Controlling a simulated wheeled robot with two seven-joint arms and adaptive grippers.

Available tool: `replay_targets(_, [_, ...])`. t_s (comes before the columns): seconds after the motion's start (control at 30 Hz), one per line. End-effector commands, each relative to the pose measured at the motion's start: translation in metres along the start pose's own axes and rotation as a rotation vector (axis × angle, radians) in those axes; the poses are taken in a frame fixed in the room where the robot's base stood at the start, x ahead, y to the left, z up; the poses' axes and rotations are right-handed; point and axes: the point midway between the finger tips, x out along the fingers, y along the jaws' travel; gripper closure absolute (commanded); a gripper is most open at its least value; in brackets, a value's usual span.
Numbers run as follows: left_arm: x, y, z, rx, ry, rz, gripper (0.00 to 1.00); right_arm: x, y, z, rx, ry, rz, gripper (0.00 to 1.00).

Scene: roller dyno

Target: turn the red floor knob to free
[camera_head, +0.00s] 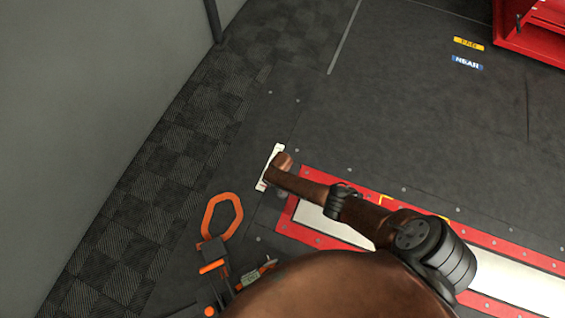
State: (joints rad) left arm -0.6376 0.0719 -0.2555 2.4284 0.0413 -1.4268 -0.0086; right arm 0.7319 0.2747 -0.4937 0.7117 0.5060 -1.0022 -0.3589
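A brown arm of mine with black joints comes in from the bottom, bends at the right and reaches back to the left over the floor. It looks like my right arm. Its far end covers part of a pale plate (264,182) on the dark floor, which has small reddish marks. I cannot make out the red floor knob; it may be hidden under the end of the arm. No gripper fingers of that arm show, so whether they touch anything cannot be told. My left gripper is not in view.
A red-framed roller bed (318,232) with a pale strip lies under the arm. An orange loop (238,213) and dark gear with orange parts (212,267) lie at lower left. A red cabinet (535,35) stands at top right. A grey wall (90,110) bounds the left.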

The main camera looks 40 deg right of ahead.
Motion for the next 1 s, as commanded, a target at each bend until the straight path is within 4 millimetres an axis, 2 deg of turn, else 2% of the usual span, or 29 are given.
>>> replay_targets(0.13, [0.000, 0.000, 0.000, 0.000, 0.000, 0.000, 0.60, 0.001, 0.001, 0.002, 0.000, -0.003, 0.001, 0.40])
replay_targets(0.37, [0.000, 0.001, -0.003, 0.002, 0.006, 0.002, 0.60, 0.001, 0.001, 0.003, 0.000, -0.004, 0.002, 0.40])
replay_targets(0.43, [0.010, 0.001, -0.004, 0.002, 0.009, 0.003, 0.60, 0.000, 0.002, 0.003, 0.000, -0.004, 0.002, 0.40])
replay_targets(0.57, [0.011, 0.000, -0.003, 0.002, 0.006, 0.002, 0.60, -0.005, 0.001, 0.003, 0.000, -0.002, 0.001, 0.40])
replay_targets(0.73, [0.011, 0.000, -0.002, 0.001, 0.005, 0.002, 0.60, -0.024, 0.002, 0.003, 0.000, -0.002, 0.002, 0.40])
replay_targets(1.0, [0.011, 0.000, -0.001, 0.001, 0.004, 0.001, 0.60, -0.070, 0.002, 0.003, -0.001, -0.001, 0.003, 0.40])
